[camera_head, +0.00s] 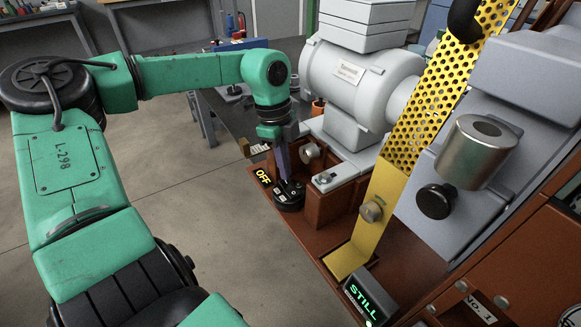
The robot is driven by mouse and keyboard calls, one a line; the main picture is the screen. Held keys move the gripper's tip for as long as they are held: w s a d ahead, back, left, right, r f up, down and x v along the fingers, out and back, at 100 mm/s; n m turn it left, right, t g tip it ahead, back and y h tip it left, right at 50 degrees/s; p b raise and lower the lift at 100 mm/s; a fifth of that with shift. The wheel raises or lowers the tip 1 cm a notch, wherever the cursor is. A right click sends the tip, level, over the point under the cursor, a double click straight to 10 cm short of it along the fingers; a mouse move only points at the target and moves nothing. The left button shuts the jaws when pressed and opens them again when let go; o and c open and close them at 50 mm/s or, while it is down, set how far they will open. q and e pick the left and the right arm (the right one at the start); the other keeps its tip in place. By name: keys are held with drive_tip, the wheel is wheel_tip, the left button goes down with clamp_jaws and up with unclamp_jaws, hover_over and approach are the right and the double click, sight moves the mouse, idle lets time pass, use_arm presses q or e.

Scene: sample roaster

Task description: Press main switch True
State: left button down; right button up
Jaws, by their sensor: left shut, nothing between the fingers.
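My left arm, green with black joints, comes in from the left and bends down at the roaster's near left corner. Its left gripper (286,178) is shut and empty and points downward. Its tip is at a round black switch-like part (289,203) with small white marks, on the brown base. I cannot tell whether the tip touches it or is just above, and the gripper hides part of its top. My right gripper is not in view.
A grey motor housing (345,80) stands behind on the brown base. A yellow perforated guard (423,105) rises right of the switch. A steel cylinder (475,152), a black knob (435,201) and a green-lit STILL display (371,299) are at right. Open floor (220,250) lies left.

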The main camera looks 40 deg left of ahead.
use_arm(q)
drive_tip(key=shift+f+b, duration=0.7)
drive_tip(key=shift+f, duration=0.25)
idle(0.7)
wheel_tip(320, 180, up, 6)
drive_tip(key=p, duration=0.4)
drive_tip(key=shift+r+p, duration=0.15)
drive_tip(key=shift+p, duration=0.25)
drive_tip(key=shift+w+d+r+p, duration=0.1)
drive_tip(key=shift+w+r+p, duration=0.05)
drive_tip(key=shift+r+p, duration=0.15)
drive_tip(key=shift+w, duration=0.15)
drive_tip(key=shift+r, duration=0.1)
